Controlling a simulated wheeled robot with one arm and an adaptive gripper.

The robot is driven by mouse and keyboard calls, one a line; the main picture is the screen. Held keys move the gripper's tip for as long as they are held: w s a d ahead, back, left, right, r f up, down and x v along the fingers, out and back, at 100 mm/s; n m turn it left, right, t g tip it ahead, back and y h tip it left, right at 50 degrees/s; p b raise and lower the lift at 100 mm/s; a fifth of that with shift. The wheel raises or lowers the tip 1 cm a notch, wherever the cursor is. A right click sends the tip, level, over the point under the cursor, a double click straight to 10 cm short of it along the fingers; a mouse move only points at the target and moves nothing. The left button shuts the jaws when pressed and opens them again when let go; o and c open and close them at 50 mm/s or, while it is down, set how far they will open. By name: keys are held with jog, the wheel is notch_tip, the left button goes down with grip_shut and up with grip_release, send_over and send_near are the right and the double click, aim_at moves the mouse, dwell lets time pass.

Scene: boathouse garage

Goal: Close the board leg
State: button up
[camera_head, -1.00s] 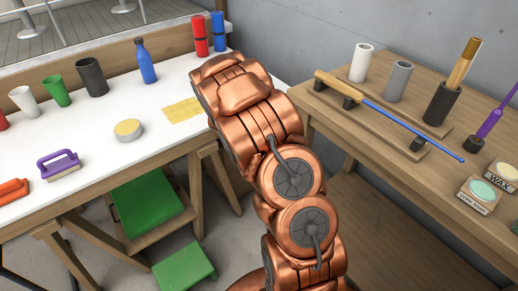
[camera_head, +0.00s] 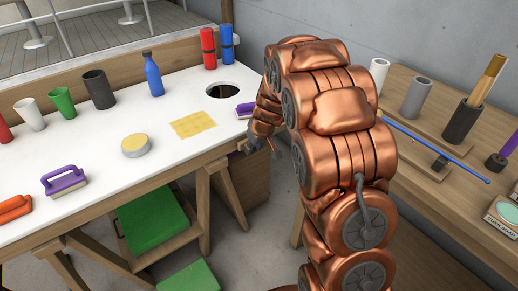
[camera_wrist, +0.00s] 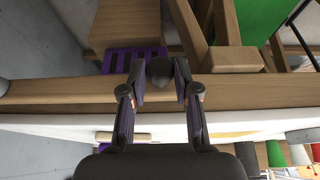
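My gripper (camera_wrist: 160,84) is at the front edge of the white-topped work table (camera_head: 110,195). Its two fingers are apart, one on each side of a dark rounded knob (camera_wrist: 160,70) close to the table's wooden edge. I cannot tell whether they touch it, or what the knob is fixed to. In the head view my gripper (camera_head: 250,145) is partly hidden by my arm. Wooden trestle legs (camera_head: 226,183) stand under the table, and leg timbers also show in the wrist view (camera_wrist: 186,32). Which one is the board leg is not clear.
A purple-handled brush (camera_head: 245,109) and a dark round hole (camera_head: 222,90) are near my gripper. A blue bottle (camera_head: 153,75), a yellow cloth (camera_head: 193,125) and a round tin (camera_head: 136,145) are on the table. A purple slatted crate (camera_wrist: 130,58) is below its edge.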

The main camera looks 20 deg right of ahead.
jog(key=o, duration=0.4)
jog(key=shift+o, duration=0.2)
jog(key=shift+r, duration=0.1)
jog(key=v, duration=1.1)
jog(key=shift+s+r, duration=0.2)
jog(key=shift+r, duration=0.15)
jog(key=s+a+m+g+h, duration=0.1)
jog(key=s+a+g, duration=0.35)
jog(key=s, duration=1.55)
jog(key=s+a+m+g, duration=0.25)
jog(key=s+a, duration=0.25)
jog(key=s, duration=1.4)
jog(key=s+p+v, duration=0.3)
jog(key=p+v, duration=1.1)
jog(key=v, duration=0.1)
jog(key=shift+w+a+r+n+t, duration=0.2)
jog(key=shift+w+r+n+t, duration=0.05)
jog(key=shift+r+n+t, duration=0.2)
